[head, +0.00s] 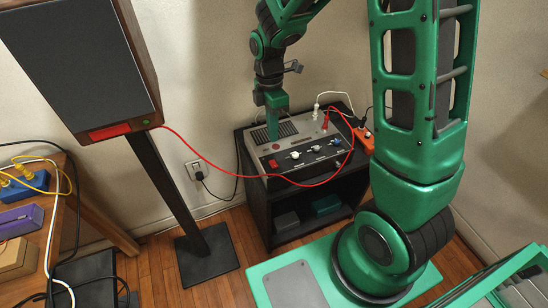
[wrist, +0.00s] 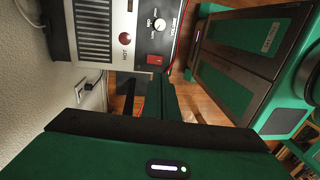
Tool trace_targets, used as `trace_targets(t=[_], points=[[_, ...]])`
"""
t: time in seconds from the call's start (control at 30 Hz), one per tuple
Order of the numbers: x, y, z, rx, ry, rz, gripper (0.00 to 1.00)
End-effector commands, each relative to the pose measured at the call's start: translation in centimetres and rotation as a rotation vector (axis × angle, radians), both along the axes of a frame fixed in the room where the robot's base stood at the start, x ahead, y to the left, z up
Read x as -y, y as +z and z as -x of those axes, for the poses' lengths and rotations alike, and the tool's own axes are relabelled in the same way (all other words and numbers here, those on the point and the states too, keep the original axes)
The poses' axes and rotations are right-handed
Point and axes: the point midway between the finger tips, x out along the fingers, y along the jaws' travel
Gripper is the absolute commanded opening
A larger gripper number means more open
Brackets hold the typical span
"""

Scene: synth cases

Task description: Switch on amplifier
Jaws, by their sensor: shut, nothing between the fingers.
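The amplifier (head: 318,150) is a grey and black box with a vented top and a front panel of white knobs, standing on a black stand. A red rocker switch (head: 273,163) sits at the left end of its front panel; it also shows in the wrist view (wrist: 155,60), beside a white knob (wrist: 159,25). I cannot tell which way the rocker is set. My gripper (head: 272,136) is shut and empty, pointing down over the amplifier's left part. In the wrist view its fingertips (wrist: 160,84) appear close to the red switch; contact cannot be told.
A round red mark (wrist: 125,38) labelled HOT is on the amplifier's top. A red cable (head: 215,165) runs from the speaker (head: 82,62) across the amplifier's front. An orange power strip (head: 363,138) is at the right. A wall outlet (head: 196,169) has a plug in it.

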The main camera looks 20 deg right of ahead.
Motion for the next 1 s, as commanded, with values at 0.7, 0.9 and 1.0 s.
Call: trace_targets(t=[0.7, 0.9, 1.0], points=[[0.1, -10.8, 1.4, -0.001, -0.002, 0.000, 0.00], [0.1, -11.1, 1.4, 0.001, -0.002, 0.000, 0.00], [0.1, -11.1, 1.4, 0.001, -0.002, 0.000, 0.00]])
